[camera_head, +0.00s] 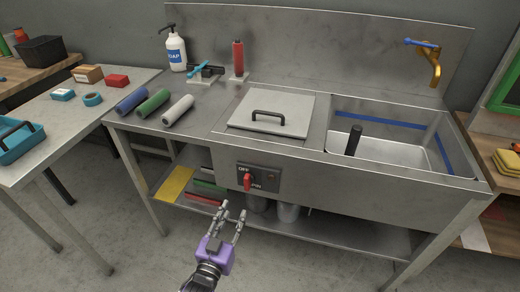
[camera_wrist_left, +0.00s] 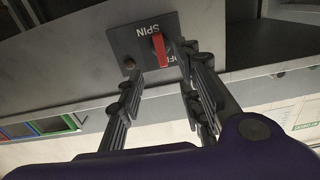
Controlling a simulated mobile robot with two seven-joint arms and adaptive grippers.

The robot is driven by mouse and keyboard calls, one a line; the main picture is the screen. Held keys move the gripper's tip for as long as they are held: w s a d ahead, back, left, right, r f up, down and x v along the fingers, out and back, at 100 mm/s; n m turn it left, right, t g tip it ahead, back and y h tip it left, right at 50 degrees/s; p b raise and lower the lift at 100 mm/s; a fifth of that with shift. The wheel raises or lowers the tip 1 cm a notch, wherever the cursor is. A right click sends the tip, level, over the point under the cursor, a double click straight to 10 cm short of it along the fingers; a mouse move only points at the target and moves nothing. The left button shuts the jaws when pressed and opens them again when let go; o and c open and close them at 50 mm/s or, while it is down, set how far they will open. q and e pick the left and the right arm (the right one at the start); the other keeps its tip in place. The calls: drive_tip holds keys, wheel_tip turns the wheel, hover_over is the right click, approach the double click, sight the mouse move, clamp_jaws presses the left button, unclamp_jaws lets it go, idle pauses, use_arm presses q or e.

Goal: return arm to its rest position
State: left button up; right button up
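My left gripper (camera_head: 233,209) is purple with grey fingers and comes up from the bottom of the head view. Its fingers are spread with nothing between them. It is in front of and below the switch panel (camera_head: 258,178) on the steel counter's front. The panel's red knob (camera_head: 247,182) is clear of the fingers in the head view. In the left wrist view the gripper (camera_wrist_left: 164,70) is open, and the red knob (camera_wrist_left: 160,48) shows beyond the gap between the fingertips, beside the SPIN and partly covered OFF lettering. My right gripper is in neither view.
The steel counter holds a lidded section (camera_head: 290,128), a sink (camera_head: 375,160), a soap bottle (camera_head: 176,48) and several coloured rolls (camera_head: 153,103). A lower shelf (camera_head: 320,231) holds metal containers (camera_head: 289,212). A side table (camera_head: 52,130) stands at left. The floor in front is open.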

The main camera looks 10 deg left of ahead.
use_arm(q)
drive_tip(key=s+f+g+p, duration=0.1)
drive_tip(key=s+g+p, duration=0.8)
drive_tip(key=s, duration=2.5)
drive_tip(key=shift+s+d+f+p, duration=0.2)
drive_tip(key=shift+s+d+p, duration=0.05)
drive_tip(key=shift+p, duration=0.95)
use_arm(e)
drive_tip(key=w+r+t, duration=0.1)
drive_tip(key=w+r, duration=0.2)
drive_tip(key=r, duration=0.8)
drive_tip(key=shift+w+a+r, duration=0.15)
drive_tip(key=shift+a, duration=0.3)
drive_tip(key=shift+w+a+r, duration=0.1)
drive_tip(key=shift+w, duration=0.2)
